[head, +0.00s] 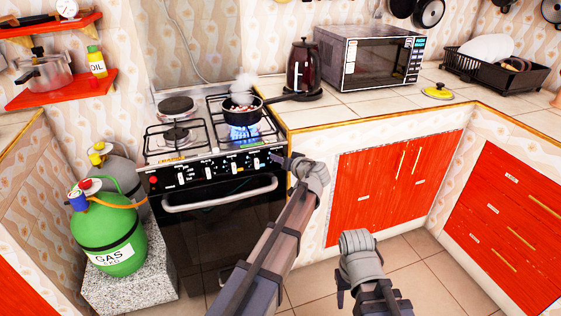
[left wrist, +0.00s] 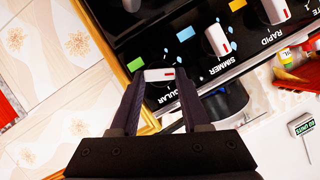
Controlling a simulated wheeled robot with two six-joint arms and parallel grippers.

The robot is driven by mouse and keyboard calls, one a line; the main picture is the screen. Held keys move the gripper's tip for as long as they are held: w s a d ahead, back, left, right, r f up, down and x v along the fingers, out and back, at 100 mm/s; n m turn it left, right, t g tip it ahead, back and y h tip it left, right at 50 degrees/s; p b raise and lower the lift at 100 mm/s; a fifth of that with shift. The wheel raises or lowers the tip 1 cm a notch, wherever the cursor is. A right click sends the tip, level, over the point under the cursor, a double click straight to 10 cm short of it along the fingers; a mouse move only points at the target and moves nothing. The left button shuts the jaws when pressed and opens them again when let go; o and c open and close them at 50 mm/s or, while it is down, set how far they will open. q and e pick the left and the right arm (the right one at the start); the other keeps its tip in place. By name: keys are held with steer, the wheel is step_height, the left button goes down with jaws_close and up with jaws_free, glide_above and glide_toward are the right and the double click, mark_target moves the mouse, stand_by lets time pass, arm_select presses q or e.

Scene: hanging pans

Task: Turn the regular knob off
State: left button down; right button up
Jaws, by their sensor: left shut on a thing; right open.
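The regular knob (left wrist: 159,75) is white with a red mark on the black stove panel, beside the word "REGULAR", partly hidden by my fingers. My left gripper (left wrist: 158,78) is shut on it, one finger on each side. In the head view my left gripper (head: 277,161) reaches the right end of the knob panel (head: 220,171). A small pan (head: 243,117) with food steams over a blue flame (head: 243,133) on the front right burner. My right gripper (head: 342,287) is open and low in front of the cabinets, its fingers hardly visible.
The simmer knob (left wrist: 216,40) and rapid knob (left wrist: 275,10) sit along the same panel. The oven handle (head: 220,196) runs below it. The counter edge (head: 283,120) is close on the right. A green gas bottle (head: 108,238) stands left of the stove.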

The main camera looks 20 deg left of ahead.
arm_select(q)
steer(key=shift+w+d+f+m+y+b, duration=0.1)
steer(key=shift+f+m+y+b, duration=0.1)
steer(key=shift+m+y+b, duration=1)
steer(key=shift+s+d+f+m+y+b, duration=0.15)
steer(key=shift+m+y+b, duration=0.4)
steer(key=shift+m+b, duration=1.25)
steer(key=shift+w+f+m+y+b, duration=0.2)
steer(key=shift+m+y+b, duration=0.75)
steer(key=shift+m, duration=0.95)
steer(key=shift+c, duration=1.9)
jaws_free()
steer(key=v, duration=0.7)
steer(key=shift+s+d, duration=0.25)
steer(key=shift+d, duration=0.1)
